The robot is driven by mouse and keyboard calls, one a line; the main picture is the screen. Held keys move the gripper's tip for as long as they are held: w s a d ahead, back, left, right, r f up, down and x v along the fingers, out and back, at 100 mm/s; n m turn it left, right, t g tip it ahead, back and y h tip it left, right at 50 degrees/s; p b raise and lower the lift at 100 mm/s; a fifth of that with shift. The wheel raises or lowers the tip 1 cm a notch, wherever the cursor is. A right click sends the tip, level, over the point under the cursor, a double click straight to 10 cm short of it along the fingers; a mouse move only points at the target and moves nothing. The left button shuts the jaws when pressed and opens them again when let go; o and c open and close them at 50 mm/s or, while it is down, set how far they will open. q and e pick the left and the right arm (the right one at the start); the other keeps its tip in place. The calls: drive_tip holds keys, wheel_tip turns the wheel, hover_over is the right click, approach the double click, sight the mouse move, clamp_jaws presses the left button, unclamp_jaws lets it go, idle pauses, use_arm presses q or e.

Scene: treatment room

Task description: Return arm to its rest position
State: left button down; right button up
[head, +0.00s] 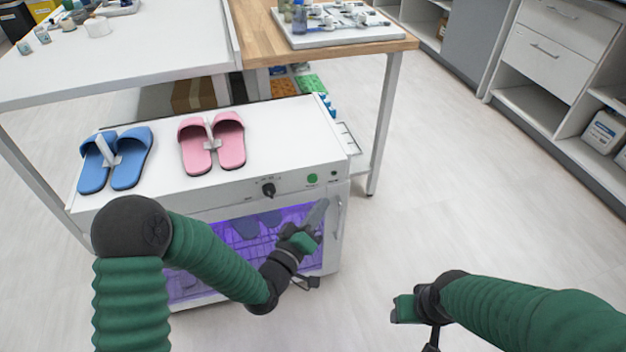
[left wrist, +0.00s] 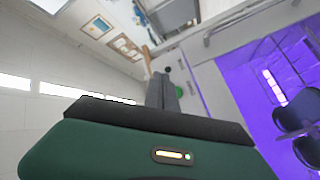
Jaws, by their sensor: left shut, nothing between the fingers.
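My left arm comes in from the left in the head view. Its gripper (head: 317,216) is shut and empty, in front of the right part of the white cabinet's (head: 345,172) front, near the door handle (head: 338,217). The left wrist view shows its two grey fingers (left wrist: 162,92) together, with nothing between them. I cannot tell whether the fingers touch the cabinet. My right arm reaches in from the lower right, and its gripper (head: 403,309) is over the open floor. Its fingers cannot be made out.
Blue slippers (head: 128,170) and pink slippers (head: 230,150) stand on the cabinet top. The cabinet's purple-lit inside holds dark slippers (head: 250,226). A black knob (head: 267,189) and a green button (head: 312,179) sit on its panel. Tables stand behind; the floor at right is clear.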

use_arm(q)
drive_tip(key=s+a+f+m+g+y, duration=0.4)
drive_tip(key=s+a+f+g+y, duration=0.1)
drive_tip(key=a+f+g, duration=0.3)
drive_tip(key=s+a+g+y, duration=0.25)
drive_tip(key=s+a, duration=0.35)
drive_tip(key=s, duration=0.3)
drive_tip(key=s+a+g+y, duration=0.1)
drive_tip(key=s+a+g, duration=0.4)
drive_tip(key=s, duration=0.4)
wheel_tip(320, 180, up, 37)
drive_tip(key=t+p, duration=0.1)
drive_tip(key=p, duration=3.6)
drive_tip(key=shift+w+a, duration=0.2)
drive_tip(key=shift+w, duration=0.15)
drive_tip(key=shift+r+t, duration=0.15)
drive_tip(key=shift+t, duration=0.1)
